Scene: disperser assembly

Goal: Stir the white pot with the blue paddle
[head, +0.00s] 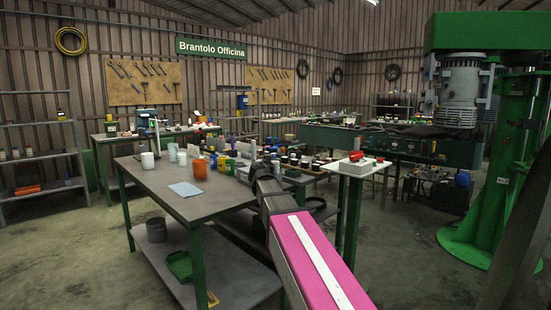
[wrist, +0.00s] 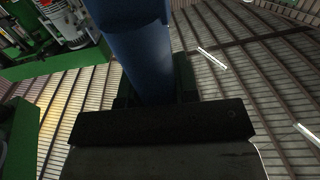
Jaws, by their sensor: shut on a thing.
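In the wrist view, my gripper (wrist: 155,97) is shut on a blue shaft-like piece (wrist: 138,45), which I take as the blue paddle. It runs up out of the top of the frame, so its far end is hidden. In the head view my arm reaches toward the right end of the grey table, and neither the jaws nor the paddle show clearly there. White containers stand on the table: one (head: 148,160) near its left side and another (head: 181,158) left of an orange container. I cannot tell which is the white pot. My gripper is apart from both.
The grey table (head: 165,205) also holds an orange container (head: 200,169), a light blue sheet (head: 185,189) and several bottles. Its front left top is mostly clear. A white-topped stand (head: 356,170) with red items is at right. A tall green machine (head: 490,40) stands further right.

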